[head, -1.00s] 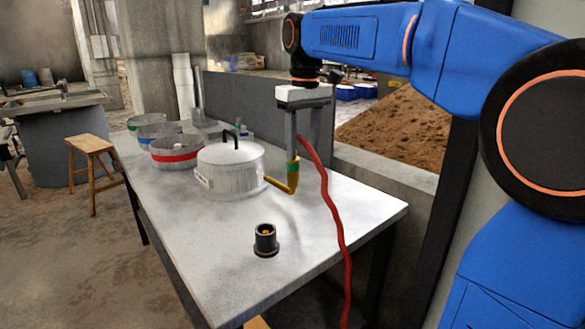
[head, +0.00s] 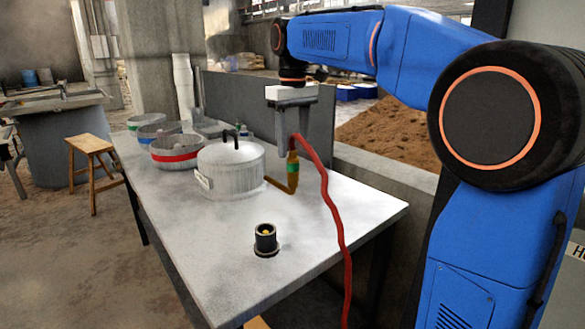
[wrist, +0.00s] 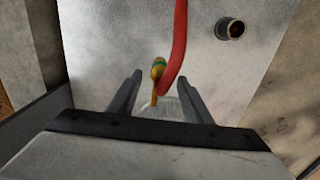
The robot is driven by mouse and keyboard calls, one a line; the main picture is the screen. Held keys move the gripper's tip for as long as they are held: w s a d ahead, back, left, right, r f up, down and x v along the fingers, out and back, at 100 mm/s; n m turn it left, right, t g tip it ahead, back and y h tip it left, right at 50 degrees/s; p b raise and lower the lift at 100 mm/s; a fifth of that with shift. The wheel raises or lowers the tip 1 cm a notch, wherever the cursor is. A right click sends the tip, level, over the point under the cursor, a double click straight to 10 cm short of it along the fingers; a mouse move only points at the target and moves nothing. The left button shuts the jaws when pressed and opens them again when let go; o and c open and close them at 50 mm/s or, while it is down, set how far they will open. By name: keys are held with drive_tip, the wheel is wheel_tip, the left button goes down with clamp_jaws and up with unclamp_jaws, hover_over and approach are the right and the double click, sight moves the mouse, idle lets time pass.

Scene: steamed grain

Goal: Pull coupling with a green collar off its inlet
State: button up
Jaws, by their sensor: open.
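The coupling with a green collar (head: 292,168) stands upright on the bent brass inlet pipe (head: 284,187) at the right side of a lidded metal pot (head: 230,175). A red hose (head: 331,205) runs from the coupling's top. My gripper (head: 295,148) is open and points down above the coupling, its fingers partly overlapping the hose's upper end.
A dark round socket (head: 265,240) stands on the front part of the table (head: 215,265). Several bowls, one with a red band (head: 176,158), stand behind the pot. A low wall (head: 362,180) borders the table's right side. The front tabletop is mostly clear.

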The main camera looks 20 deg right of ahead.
sight(293, 158)
drive_tip(key=shift+f, duration=3.5)
clamp_jaws()
drive_tip(key=shift+r, duration=2.85)
drive_tip(key=shift+r, duration=0.2)
